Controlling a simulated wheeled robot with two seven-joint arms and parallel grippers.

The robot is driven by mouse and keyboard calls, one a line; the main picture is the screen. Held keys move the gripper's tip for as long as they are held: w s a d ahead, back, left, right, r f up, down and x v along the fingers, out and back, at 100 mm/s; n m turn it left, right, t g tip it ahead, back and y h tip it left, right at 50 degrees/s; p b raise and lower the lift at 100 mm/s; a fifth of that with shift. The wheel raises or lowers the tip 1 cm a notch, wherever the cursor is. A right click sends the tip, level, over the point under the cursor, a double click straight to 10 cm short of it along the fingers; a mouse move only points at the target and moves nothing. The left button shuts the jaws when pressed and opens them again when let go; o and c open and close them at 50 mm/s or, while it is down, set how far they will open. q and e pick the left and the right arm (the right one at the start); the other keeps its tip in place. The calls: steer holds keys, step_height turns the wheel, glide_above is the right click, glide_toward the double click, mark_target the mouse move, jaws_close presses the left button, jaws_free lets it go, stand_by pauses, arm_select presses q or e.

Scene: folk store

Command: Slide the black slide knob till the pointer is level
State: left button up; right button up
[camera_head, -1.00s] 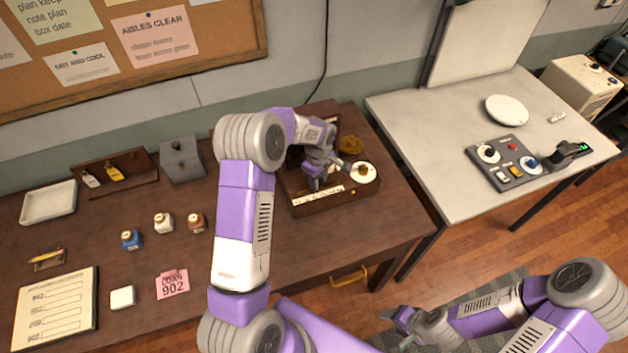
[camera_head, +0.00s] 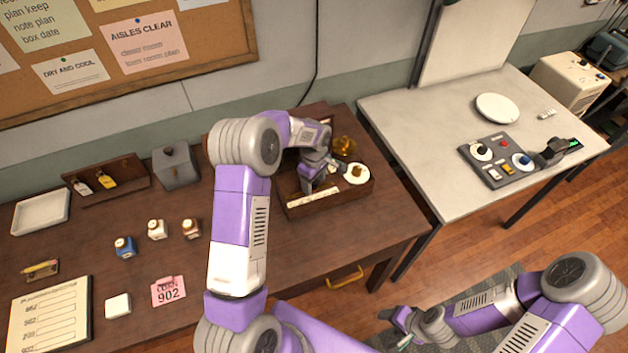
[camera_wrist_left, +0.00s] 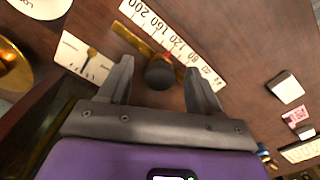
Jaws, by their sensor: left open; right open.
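The black slide knob (camera_wrist_left: 160,74) is a round ball on a brass bar (camera_wrist_left: 140,40) beside a white numbered scale strip (camera_wrist_left: 180,45). My left gripper (camera_wrist_left: 160,80) is open with one finger on each side of the knob; contact is not clear. In the head view, my left gripper (camera_head: 312,182) is over the wooden scale box (camera_head: 330,203) and hides the knob. My right gripper (camera_head: 400,325) is open and empty at lower right.
A white round pan (camera_head: 357,174) and a brass pan (camera_head: 344,146) sit at the scale's right. Bottles, a pink tag (camera_head: 168,291) and a notepad (camera_head: 50,315) lie left on the table. A pale table with a control panel (camera_head: 500,160) stands right.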

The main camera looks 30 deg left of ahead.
arm_select(q)
steer(key=shift+r+p, duration=2)
steer(key=shift+r, duration=1.55)
steer(key=shift+f, duration=0.1)
